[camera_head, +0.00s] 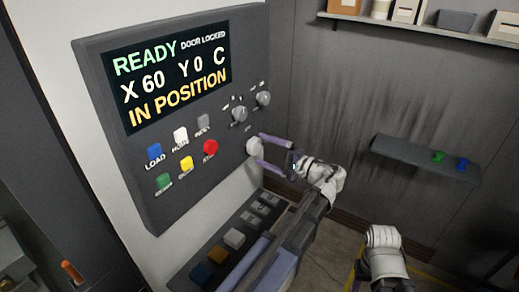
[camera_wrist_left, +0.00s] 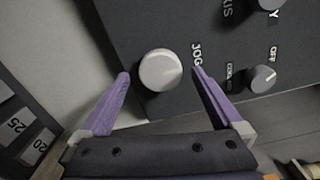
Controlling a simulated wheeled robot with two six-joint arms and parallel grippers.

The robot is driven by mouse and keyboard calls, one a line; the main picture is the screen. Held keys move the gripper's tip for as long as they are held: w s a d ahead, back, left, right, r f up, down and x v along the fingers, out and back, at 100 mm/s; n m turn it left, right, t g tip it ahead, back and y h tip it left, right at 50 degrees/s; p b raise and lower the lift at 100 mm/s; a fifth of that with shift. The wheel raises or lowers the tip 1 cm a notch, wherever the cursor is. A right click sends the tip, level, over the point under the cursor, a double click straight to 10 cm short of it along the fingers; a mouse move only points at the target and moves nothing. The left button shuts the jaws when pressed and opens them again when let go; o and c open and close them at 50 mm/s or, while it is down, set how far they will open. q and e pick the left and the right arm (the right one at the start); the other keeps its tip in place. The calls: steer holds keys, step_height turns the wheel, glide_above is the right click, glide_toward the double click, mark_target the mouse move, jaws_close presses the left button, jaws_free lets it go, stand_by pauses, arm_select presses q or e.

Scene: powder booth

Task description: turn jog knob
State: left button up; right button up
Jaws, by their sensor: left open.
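The jog knob (camera_head: 254,147) is a round pale knob at the lower right of the dark control panel (camera_head: 143,212). In the left wrist view the knob (camera_wrist_left: 160,69) sits beside the printed word JOG. My left gripper (camera_head: 259,148) is open, with its purple fingers pointing at the panel. In the left wrist view the fingertips (camera_wrist_left: 160,73) lie on either side of the knob, with a visible gap on each side. I cannot tell how far the tips reach along its depth. My right gripper does not show.
The panel screen (camera_head: 168,77) reads READY, DOOR LOCKED, X 60, Y 0, C, IN POSITION. Two grey knobs (camera_head: 263,99) and coloured buttons (camera_head: 210,147) sit close by. A lower keypad (camera_head: 234,239) lies beneath my left arm. A small shelf (camera_head: 410,155) is on the right wall.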

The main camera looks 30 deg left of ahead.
arm_select(q)
steer(key=shift+s+d, duration=0.15)
steer(key=shift+d, duration=1.25)
steer(key=shift+s+d, duration=0.1)
steer(key=shift+d, duration=1.25)
steer(key=s+d+f+h+b, duration=0.1)
steer(key=s+d+f+h, duration=0.1)
steer(key=f, duration=0.3)
steer(key=s+d+f+h+b, duration=0.1)
steer(key=s+f+h, duration=0.15)
steer(key=f, duration=0.35)
steer(key=s+d+f+g+h+b, duration=0.1)
steer(key=s+d+f+h, duration=0.4)
steer(key=d, duration=0.4)
steer(key=s+d+f+h+b, duration=0.1)
steer(key=s+d+f+h, duration=0.5)
steer(key=d+f, duration=0.4)
steer(key=shift+m+g+h, duration=0.3)
steer(key=shift+g+h, duration=0.1)
steer(key=shift+h, duration=0.25)
